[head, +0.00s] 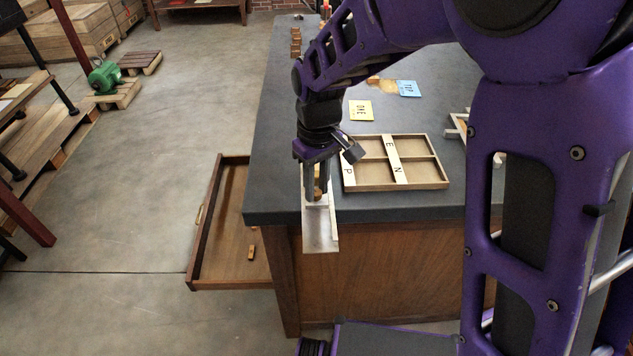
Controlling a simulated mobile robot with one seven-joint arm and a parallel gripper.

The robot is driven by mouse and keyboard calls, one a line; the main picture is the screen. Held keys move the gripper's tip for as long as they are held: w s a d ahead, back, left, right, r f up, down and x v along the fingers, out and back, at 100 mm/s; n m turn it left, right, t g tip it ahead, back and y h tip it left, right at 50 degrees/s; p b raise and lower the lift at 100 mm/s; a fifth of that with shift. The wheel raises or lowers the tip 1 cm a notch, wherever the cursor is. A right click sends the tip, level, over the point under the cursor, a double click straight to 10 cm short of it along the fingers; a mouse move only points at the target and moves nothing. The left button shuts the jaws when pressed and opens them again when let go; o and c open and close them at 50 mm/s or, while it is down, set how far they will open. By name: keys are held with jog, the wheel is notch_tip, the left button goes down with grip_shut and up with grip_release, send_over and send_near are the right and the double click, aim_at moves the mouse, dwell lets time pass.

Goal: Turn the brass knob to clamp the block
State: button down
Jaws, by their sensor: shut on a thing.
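A pale metal channel-like holder (320,236) sits at the front left corner of the dark bench and juts out past its front edge. My gripper (317,188) points down over the holder's far part, with its fingers shut. A small brass-brown piece (317,195) shows between the fingertips; it appears to be the brass knob, mostly hidden by the fingers. I cannot clearly make out a block in the holder, or whether one is clamped.
A divided wooden tray (446,172) with lettered strips lies right of my gripper. A yellow card (361,110) and a blue card (409,88) lie behind it. An open drawer (203,225) holding a small wooden piece (251,252) sticks out left. Small blocks (295,42) stand far back.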

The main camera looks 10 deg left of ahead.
aim_at(319, 193)
jog(key=m, duration=0.4)
jog(key=shift+r, duration=0.1)
jog(key=shift+m+p, duration=0.5)
jog(key=shift+m, duration=1.7)
jog(key=c, duration=0.9)
grip_release()
jog(key=shift+c, duration=0.2)
notch_tip(319, 193, up, 17)
jog(key=p, duration=0.2)
jog(key=shift+d+r, duration=0.15)
jog(key=shift+d, duration=0.1)
